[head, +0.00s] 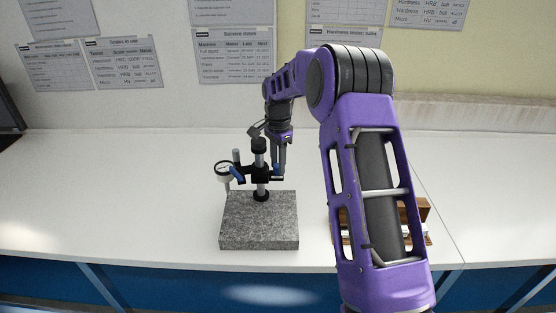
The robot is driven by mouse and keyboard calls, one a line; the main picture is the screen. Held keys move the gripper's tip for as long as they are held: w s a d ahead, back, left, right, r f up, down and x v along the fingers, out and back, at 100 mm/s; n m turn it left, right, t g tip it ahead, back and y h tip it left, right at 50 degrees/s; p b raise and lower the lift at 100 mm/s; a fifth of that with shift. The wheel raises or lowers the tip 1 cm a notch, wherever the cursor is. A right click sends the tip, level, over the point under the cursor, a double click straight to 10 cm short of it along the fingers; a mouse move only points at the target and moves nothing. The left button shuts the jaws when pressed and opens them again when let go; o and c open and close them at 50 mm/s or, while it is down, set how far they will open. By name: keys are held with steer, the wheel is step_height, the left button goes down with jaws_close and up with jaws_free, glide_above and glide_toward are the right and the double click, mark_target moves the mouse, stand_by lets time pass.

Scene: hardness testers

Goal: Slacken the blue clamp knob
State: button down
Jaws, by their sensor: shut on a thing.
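A dial gauge stand has a dark post (259,152) rising from a speckled grey granite base (259,225). A black clamp (257,179) sits on the post. A round dial gauge (223,169) hangs at its left. The blue clamp knob (278,170) is at the clamp's right side, small and partly covered by my fingers. My gripper (279,166) points down to the right of the post and is shut on the blue knob. A second blue part (237,172) shows beside the dial.
A wooden holder (422,212) with small light blocks stands at the right, partly behind my purple arm. The white bench is clear left of the granite base. Printed sheets hang on the wall behind. A dark screen edge (8,112) shows at far left.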

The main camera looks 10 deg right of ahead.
steer(key=shift+n+p, duration=0.3)
steer(key=shift+n, duration=1)
steer(key=c, duration=0.6)
jaws_free()
steer(key=shift+a, duration=0.1)
